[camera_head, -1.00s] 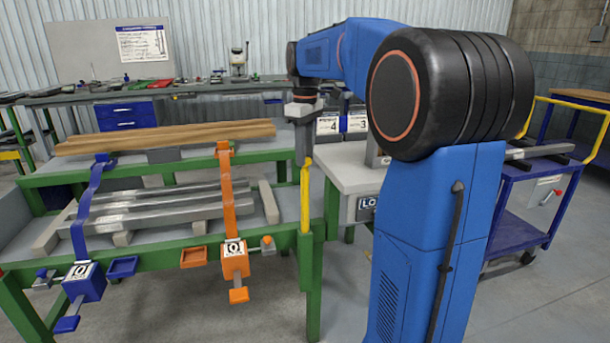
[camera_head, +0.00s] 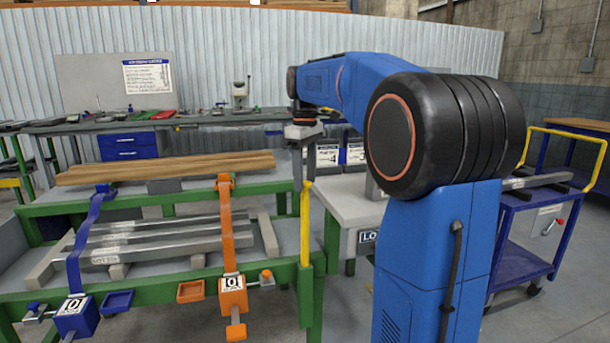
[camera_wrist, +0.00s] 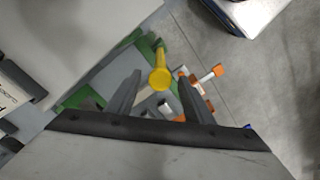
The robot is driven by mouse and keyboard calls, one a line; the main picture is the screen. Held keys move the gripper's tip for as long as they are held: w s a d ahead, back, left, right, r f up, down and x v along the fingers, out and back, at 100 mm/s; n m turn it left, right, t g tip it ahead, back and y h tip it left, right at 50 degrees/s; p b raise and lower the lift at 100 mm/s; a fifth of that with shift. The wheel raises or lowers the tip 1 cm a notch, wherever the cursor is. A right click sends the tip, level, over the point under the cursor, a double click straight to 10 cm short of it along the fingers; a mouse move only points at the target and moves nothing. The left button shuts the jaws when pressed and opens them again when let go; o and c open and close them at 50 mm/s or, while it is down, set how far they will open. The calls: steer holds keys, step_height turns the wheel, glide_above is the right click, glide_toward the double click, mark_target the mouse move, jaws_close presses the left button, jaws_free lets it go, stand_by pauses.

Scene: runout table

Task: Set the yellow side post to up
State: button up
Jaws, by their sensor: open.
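The yellow side post (camera_head: 306,228) stands upright at the right end of the green-framed runout table (camera_head: 318,268), in a green corner holder. My gripper (camera_head: 304,176) points down right above the top of the post. In the wrist view, the round yellow top of the post (camera_wrist: 160,78) shows between the two fingertips of my gripper (camera_wrist: 160,82). The fingers are apart, with a gap on each side of the post. I cannot tell how far the fingertips are above the post top or whether they reach around it.
Blue (camera_head: 92,225) and orange (camera_head: 228,230) straps cross metal bars on the table. A wooden beam (camera_head: 165,167) lies behind. A light grey table (camera_head: 355,203) stands right of the post, and a blue cart (camera_head: 520,238) further right.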

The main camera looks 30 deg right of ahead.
steer(key=shift+r, duration=0.15)
step_height(320, 180, up, 17)
stand_by(0.5)
stand_by(0.5)
steer(key=s+a+f+m+t, duration=0.1)
steer(key=s+a+f, duration=0.4)
steer(key=s+f, duration=0.2)
steer(key=s+a+f+m+t, duration=0.1)
steer(key=s+a+f+m, duration=0.1)
steer(key=s+a+f, duration=0.4)
steer(key=s+a+f+m+t, duration=0.1)
steer(key=s+a+f, duration=0.1)
steer(key=s+f, duration=0.6)
steer(key=s+a+f+m+t, duration=0.1)
steer(key=s+a+f, duration=0.1)
steer(key=s+f, duration=0.7)
step_height(320, 180, down, 7)
steer(key=shift+f+m+t, duration=0.2)
steer(key=shift+m+t, duration=0.2)
